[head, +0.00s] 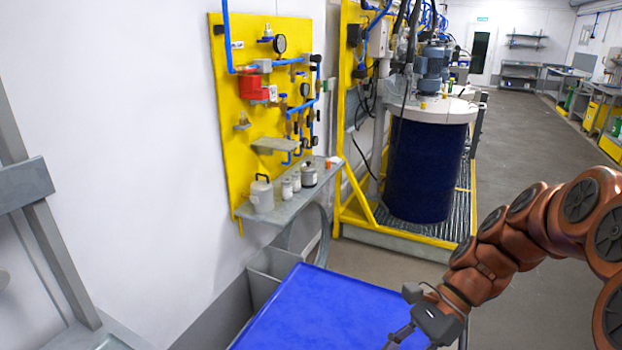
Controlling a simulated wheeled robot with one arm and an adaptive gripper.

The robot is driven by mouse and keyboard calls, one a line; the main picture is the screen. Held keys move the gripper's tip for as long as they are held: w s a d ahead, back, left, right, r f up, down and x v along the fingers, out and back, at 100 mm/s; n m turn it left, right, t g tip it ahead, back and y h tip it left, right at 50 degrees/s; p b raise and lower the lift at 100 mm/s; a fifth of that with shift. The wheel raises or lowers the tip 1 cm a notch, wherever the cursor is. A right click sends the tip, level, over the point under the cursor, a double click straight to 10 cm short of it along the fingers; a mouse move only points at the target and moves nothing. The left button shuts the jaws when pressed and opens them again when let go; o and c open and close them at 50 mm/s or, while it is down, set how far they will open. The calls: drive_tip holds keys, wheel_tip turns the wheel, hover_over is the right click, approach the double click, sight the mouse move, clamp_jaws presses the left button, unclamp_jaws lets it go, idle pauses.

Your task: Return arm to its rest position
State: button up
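My arm, with reddish-brown links, comes in from the right edge in the head view and bends down toward the bottom middle. My gripper (408,342) is dark grey and hangs at the lower edge of the picture, over or in front of the right part of a blue surface (325,305). Its fingers point down and left and are partly cut off by the frame edge. I cannot tell whether they are open or shut, and I see nothing held.
A yellow panel (232,110) with gauges and blue pipes stands on the left wall, above a shelf (290,205) with several containers. A dark blue drum (425,170) stands behind it in a yellow frame (400,232). Grey floor (525,130) is open at the right.

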drive_tip(key=s+d+n+t+h, duration=0.2)
drive_tip(key=s+n+h, duration=0.6)
drive_tip(key=s+n, duration=0.6)
drive_tip(key=shift+s+d+f+t, duration=0.15)
drive_tip(key=shift+s+d+t, duration=0.3)
drive_tip(key=shift+d, duration=0.45)
drive_tip(key=shift+c, duration=0.5)
